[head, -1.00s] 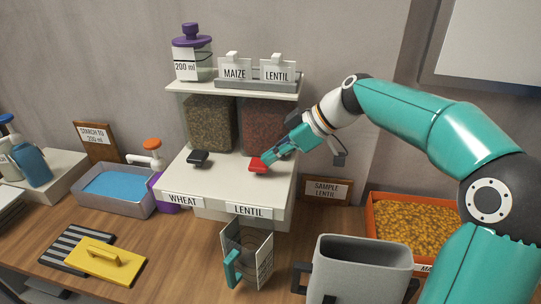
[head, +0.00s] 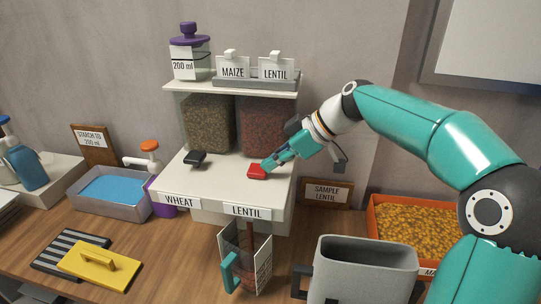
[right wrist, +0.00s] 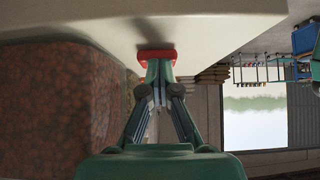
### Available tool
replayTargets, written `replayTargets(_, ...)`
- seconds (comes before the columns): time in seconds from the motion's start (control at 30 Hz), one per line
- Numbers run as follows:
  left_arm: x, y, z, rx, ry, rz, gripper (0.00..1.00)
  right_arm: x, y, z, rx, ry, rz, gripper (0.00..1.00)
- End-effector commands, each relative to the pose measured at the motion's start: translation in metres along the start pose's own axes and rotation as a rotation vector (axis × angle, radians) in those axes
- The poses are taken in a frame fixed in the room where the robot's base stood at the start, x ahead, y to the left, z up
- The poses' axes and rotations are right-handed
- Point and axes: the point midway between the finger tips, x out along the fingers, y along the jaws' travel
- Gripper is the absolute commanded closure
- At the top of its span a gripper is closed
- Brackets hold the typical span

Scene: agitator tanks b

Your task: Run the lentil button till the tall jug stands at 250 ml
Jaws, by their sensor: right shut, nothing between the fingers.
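The red lentil button (head: 257,173) sits on the dispenser's white top, above the LENTIL label (head: 248,211). My right gripper (head: 268,164) is shut and empty, its fingertips against the button, which looks pressed down. The right wrist view also shows the shut fingertips meeting the red button (right wrist: 156,54). The tall clear jug (head: 262,268) with a teal handle stands below the LENTIL outlet. A thin reddish-brown stream (head: 250,237) falls into it. Its fill level and scale are too small to read. My left gripper is not in view.
A black wheat button (head: 195,159) is left of the red one. A grey container (head: 362,268) stands right of the jug, before an orange tray (head: 374,200) of yellow grains. A yellow float (head: 100,265) lies at front left, with bare wood between it and the jug.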

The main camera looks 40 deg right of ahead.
Motion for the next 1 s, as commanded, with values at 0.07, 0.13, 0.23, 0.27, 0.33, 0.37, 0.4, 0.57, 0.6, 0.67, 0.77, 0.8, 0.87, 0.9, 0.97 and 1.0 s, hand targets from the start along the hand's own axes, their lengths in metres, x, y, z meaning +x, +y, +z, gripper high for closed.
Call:
replayTargets(0.07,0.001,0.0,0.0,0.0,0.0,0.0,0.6,0.005,-0.002,0.004,0.003,-0.009,-0.013,1.0)
replayTargets(0.13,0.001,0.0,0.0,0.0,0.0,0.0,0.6,0.005,-0.002,0.004,0.003,-0.009,-0.014,1.0)
replayTargets(0.23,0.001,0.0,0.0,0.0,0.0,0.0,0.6,0.005,-0.002,0.003,0.003,-0.009,-0.014,1.0)
replayTargets(0.27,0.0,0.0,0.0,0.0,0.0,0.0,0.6,0.005,-0.002,0.003,0.003,-0.009,-0.014,1.0)
replayTargets(0.33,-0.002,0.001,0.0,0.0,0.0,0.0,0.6,0.003,-0.002,0.0,0.002,-0.008,-0.014,1.0)
replayTargets(0.37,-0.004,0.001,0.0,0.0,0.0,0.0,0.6,0.001,-0.002,-0.002,0.002,-0.008,-0.014,1.0)
replayTargets(0.4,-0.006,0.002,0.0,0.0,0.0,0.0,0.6,-0.002,-0.002,-0.005,0.001,-0.006,-0.014,1.0)
replayTargets(0.57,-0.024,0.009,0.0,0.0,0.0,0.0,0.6,-0.021,-0.002,-0.026,-0.004,-0.001,-0.01,1.0)
replayTargets(0.6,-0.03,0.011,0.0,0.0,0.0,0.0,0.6,-0.028,-0.003,-0.033,-0.004,0.0,-0.009,1.0)
replayTargets(0.67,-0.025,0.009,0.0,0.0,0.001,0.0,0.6,-0.036,-0.001,-0.03,-0.003,0.001,-0.004,1.0)
replayTargets(0.77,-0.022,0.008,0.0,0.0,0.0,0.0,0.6,-0.059,-0.001,-0.029,-0.004,0.002,0.0,1.0)
replayTargets(0.8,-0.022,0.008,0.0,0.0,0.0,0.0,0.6,-0.068,0.0,-0.029,-0.004,0.002,0.0,1.0)
replayTargets(0.87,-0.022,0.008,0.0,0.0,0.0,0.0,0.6,-0.081,-0.001,-0.029,-0.005,0.001,-0.001,1.0)
replayTargets(0.9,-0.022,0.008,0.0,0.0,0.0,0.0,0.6,-0.089,0.0,-0.03,-0.005,0.002,-0.001,1.0)
replayTargets(0.97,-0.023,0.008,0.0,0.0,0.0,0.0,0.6,-0.099,-0.001,-0.03,-0.006,0.001,-0.002,1.0)
replayTargets(1.0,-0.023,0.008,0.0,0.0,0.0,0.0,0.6,-0.105,-0.001,-0.03,-0.006,0.001,-0.002,1.0)
